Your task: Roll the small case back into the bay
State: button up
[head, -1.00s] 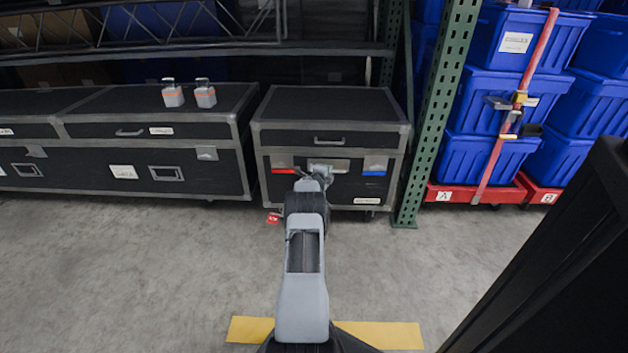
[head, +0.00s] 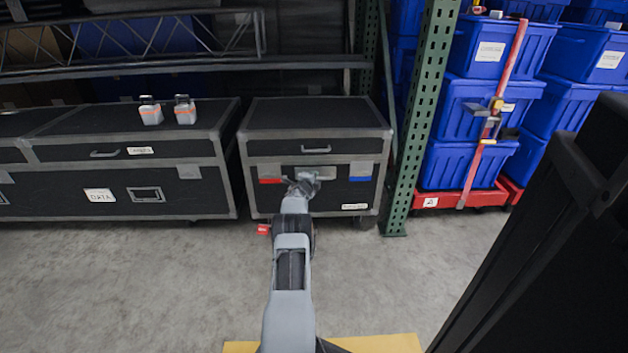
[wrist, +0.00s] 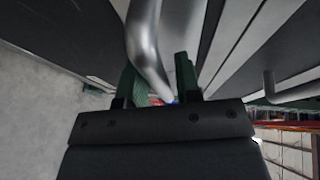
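The small case (head: 315,118) is black with grey metal edges and stands on casters between a long black case and a green rack post. A red tag (head: 270,180) and a blue tag (head: 360,178) mark its front. My gripper (head: 303,184) is at the middle of that front. The handle is mostly hidden behind my gripper in the head view.
The long case (head: 100,178) is at the left with two grey-and-orange items (head: 168,111) on top. The perforated green post (head: 420,120) stands close at the right. Strapped blue totes (head: 468,110) sit beyond it. A red floor tag (head: 264,229) is near the casters.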

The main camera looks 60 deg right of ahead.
jog(key=shift+o, duration=0.8)
jog(key=shift+s+d, duration=0.1)
jog(key=shift+s, duration=0.1)
jog(key=s+a+r+p, duration=0.1)
jog(key=a+p, duration=0.5)
jog(key=a, duration=0.7)
jog(key=shift+a+r+p, duration=0.25)
jog(key=shift+r+p, duration=0.15)
jog(key=shift+r, duration=0.35)
